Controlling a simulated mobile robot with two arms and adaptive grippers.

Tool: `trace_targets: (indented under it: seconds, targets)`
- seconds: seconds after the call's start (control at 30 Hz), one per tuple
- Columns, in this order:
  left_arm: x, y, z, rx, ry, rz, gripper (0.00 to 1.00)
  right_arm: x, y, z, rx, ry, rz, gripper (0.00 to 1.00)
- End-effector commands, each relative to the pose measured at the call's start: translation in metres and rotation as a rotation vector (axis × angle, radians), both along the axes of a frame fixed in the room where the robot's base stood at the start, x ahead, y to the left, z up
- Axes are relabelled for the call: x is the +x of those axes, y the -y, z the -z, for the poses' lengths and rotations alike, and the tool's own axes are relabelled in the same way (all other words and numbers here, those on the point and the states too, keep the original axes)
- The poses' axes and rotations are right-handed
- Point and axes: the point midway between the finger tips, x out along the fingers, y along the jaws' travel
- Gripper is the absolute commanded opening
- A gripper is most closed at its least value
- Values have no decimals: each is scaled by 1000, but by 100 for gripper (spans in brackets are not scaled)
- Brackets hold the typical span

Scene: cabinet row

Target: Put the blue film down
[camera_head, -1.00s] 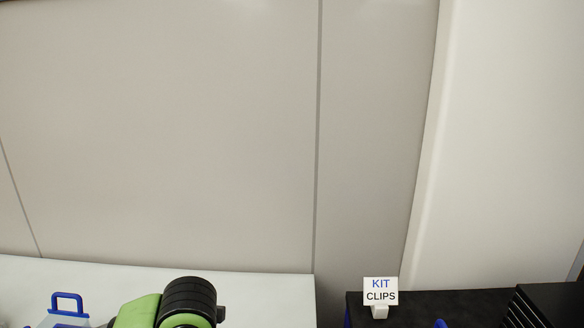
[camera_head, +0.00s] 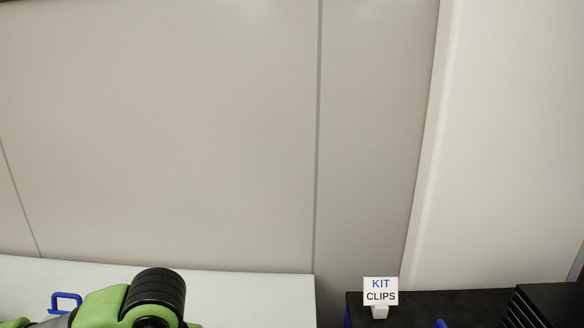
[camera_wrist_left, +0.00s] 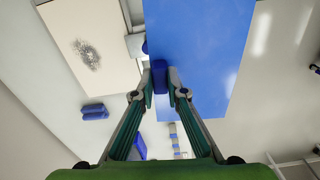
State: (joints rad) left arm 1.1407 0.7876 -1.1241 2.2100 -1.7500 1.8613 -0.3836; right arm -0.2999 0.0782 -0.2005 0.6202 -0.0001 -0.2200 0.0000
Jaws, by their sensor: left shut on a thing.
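The blue film (camera_wrist_left: 205,50) is a large flat blue sheet that fills the upper middle of the left wrist view. My left gripper (camera_wrist_left: 163,84) is shut on a darker blue grip piece (camera_wrist_left: 159,74) at the film's edge, and the sheet extends beyond the fingertips. Whether the film touches any surface below cannot be told. In the head view only part of my green and black left arm shows at the bottom left; the gripper and the film are out of that picture. My right gripper is in neither view.
A white counter (camera_head: 250,290) lies at the lower left with a blue handle (camera_head: 66,298) on it. The left wrist view shows a pale panel with a dark speckled patch (camera_wrist_left: 88,54).

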Motion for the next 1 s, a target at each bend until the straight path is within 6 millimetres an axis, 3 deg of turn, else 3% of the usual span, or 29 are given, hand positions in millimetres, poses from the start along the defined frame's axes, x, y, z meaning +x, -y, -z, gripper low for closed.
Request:
trace_targets:
  seconds: [0.6,0.8,1.0]
  targets:
    - [-6,-21,-10,-1,-13,1065,5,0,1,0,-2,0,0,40]
    - [-8,-25,-12,-3,-15,1313,5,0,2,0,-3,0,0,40]
    - [-9,-27,-13,-4,-13,1421,5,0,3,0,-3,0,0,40]
